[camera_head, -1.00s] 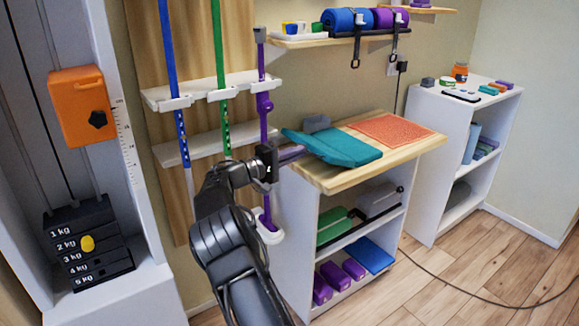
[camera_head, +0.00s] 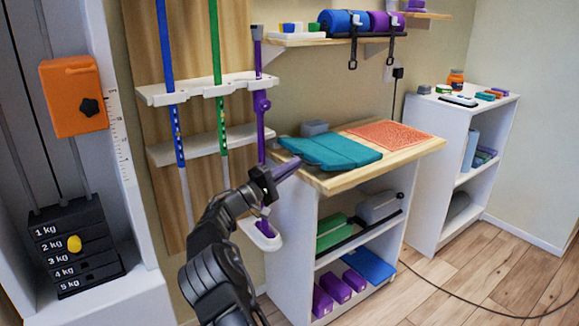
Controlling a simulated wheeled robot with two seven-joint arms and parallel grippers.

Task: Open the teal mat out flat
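The teal mat (camera_head: 332,152) lies on the wooden top (camera_head: 395,165) of the near white shelf unit. Its panels show side by side with crease lines between them, and it looks flat or nearly flat. Its left end reaches the top's left edge.
An orange-red textured mat (camera_head: 390,134) lies right of the teal mat, and a grey block (camera_head: 314,128) stands behind it. A purple pole (camera_head: 260,105) in a wall rack stands close behind my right gripper. A weight stack (camera_head: 75,245) is at the left.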

